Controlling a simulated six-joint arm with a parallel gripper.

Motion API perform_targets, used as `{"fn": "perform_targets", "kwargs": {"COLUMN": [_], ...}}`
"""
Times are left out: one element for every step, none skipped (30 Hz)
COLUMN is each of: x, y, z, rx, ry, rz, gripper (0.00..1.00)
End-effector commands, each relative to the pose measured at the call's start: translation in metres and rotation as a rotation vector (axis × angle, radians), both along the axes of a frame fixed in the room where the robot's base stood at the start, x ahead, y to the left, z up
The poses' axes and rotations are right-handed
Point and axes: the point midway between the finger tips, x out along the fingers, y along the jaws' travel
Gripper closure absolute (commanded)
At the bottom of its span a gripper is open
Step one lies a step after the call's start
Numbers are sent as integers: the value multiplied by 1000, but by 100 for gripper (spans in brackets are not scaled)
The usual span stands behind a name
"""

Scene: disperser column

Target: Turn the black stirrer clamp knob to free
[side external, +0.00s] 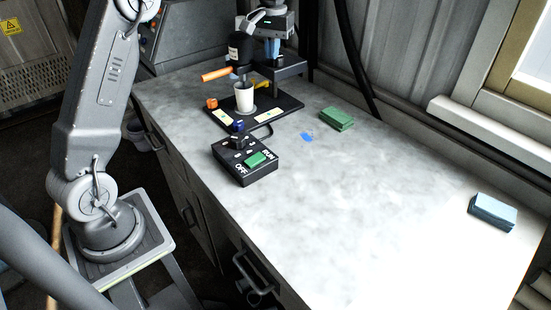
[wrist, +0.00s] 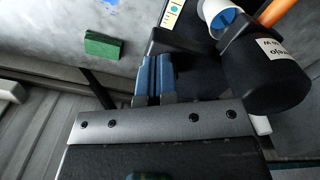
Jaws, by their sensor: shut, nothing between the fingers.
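The stirrer's black cylindrical head (side external: 238,48) stands over a white cup (side external: 244,98) on a black base plate (side external: 285,108). An orange bar (side external: 216,74) sticks out from the head to the left. In the wrist view the head (wrist: 268,78) is on the right, with the cup (wrist: 219,14) and orange bar above it. My gripper (side external: 272,50) points down behind the head, by the column. Its blue-grey fingers (wrist: 152,76) are together and empty, left of the head. I cannot pick out the black clamp knob with certainty; dark parts merge around the fingers.
A black control box (side external: 246,162) marked OFF and RUN stands in front, with a green part and knobs on top. A green block (side external: 336,119) and a blue block (side external: 492,212) lie to the right. The bench is clear between them. A wall and window stand behind.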

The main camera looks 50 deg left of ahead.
Motion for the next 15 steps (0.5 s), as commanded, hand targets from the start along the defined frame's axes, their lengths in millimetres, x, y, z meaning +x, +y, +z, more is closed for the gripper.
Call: {"fn": "perform_targets", "kwargs": {"x": [0,0,0,0,0,0,0,0,0,0,0,-1,-1,0,0], "y": [0,0,0,0,0,0,0,0,0,0,0,0,0,0,0], "z": [-6,-8,-11,-13,-15,-17,-19,-20,-21,-22,-23,-24,-24,-24,-24], "rx": [-1,-1,-1,-1,-1,-1,-1,-2,-1,-2,-1,-1,-1,-1,-1], "ry": [3,2,2,2,3,3,4,5,6,7,8,8,8,8,9], "rz": [0,0,0,0,0,0,0,0,0,-1,-1,-1,-1,-1,-1], "gripper": [100,100,100,100,100,100,100,100,100,100,100,100,100,100,100]}}
